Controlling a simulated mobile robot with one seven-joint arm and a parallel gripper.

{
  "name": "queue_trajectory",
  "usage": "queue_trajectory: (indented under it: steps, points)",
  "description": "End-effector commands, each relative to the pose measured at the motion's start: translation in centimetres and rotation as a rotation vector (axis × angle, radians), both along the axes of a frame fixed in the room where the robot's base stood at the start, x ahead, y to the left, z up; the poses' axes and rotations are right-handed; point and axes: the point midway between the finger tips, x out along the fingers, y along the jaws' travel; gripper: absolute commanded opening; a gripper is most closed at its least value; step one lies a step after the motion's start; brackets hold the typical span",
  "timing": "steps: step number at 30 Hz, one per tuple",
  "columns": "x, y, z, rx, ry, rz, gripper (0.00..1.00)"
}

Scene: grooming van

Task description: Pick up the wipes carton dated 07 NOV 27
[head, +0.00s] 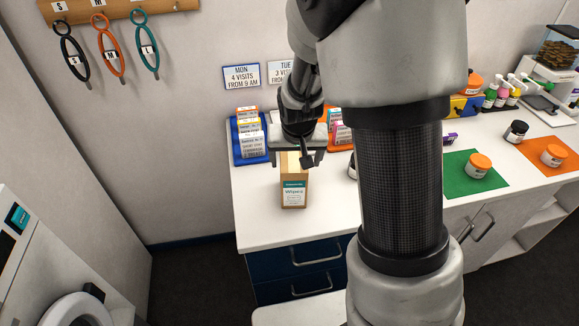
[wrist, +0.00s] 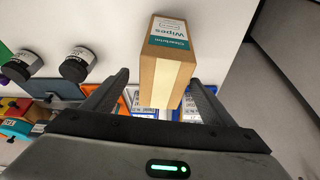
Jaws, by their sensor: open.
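A brown wipes carton (head: 293,193) with a white and teal label stands upright near the left front of the white counter in the head view. No date can be read on it in either view. It also shows in the wrist view (wrist: 168,62), with a pale strip along its top face. My gripper (head: 297,162) is open just above and behind the carton in the head view. In the wrist view its two fingers (wrist: 158,82) point toward the carton's near end, one at each side, with gaps between. My arm hides part of the counter.
A blue tray (head: 236,150) with cards or packets stands behind the carton to the left. An orange tray (head: 328,113) is partly hidden by my gripper. Dark-lidded jars (wrist: 78,64) stand to one side. A green mat (head: 460,188) with an orange-lidded jar lies at the right.

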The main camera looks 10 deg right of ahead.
Motion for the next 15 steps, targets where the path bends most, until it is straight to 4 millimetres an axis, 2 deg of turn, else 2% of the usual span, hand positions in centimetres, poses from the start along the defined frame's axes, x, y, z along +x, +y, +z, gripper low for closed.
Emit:
queue_trajectory:
  steps: [5,15]
  points:
    - [0.4,-0.1,-1.0,0.0,0.002,-0.002,0.78]
    - [2.6,0.0,-4.9,0.001,0.001,-0.001,0.78]
